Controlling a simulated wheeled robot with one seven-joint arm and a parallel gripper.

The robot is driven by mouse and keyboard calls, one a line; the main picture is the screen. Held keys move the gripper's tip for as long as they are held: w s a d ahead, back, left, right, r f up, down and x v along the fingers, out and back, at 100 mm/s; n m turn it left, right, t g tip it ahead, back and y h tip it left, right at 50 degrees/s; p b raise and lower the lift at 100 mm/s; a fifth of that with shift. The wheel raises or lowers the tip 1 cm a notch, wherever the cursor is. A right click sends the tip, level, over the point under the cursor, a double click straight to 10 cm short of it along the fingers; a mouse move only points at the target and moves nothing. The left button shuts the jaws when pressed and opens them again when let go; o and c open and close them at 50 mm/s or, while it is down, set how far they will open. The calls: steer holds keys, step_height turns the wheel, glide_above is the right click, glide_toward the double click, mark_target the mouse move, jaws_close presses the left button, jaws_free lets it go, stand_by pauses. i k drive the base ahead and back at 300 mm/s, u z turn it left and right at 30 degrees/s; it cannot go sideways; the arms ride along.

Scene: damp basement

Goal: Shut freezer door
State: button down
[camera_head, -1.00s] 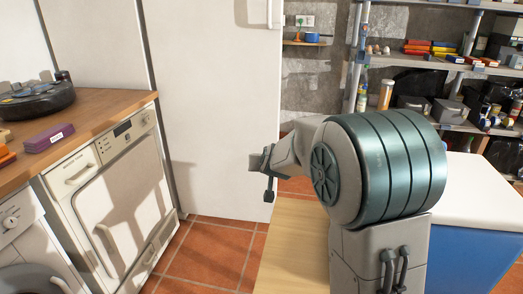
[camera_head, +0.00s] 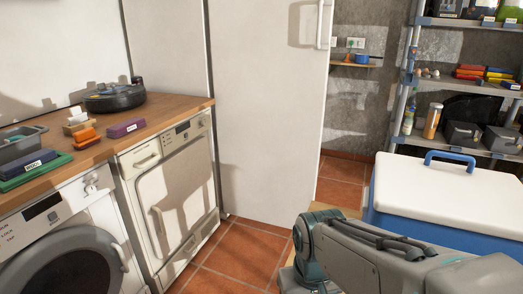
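A tall white door panel (camera_head: 265,110), which looks like the freezer door, stands upright behind the gap beside the counter. Its handle (camera_head: 324,22) is at the upper right edge, cut by the top of the picture. A dark vertical seam runs down its left side, next to another white panel (camera_head: 165,45). I cannot tell from this angle how far the door stands open. My arm fills the lower right, in front of the door's lower right side and apart from it in the picture. My gripper is not visible.
A wooden counter (camera_head: 165,110) with a white dryer (camera_head: 175,190) and a washing machine (camera_head: 65,250) below lines the left. A blue cooler with a white lid (camera_head: 450,195) stands at right, before metal shelves (camera_head: 470,85). Tiled floor (camera_head: 240,255) is clear before the door.

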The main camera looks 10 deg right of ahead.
mark_target(270, 59)
steer(key=u, duration=1.65)
steer(key=i, duration=1.65)
steer(key=z, duration=2.35)
steer(key=i, duration=1)
steer(key=u, duration=0.05)
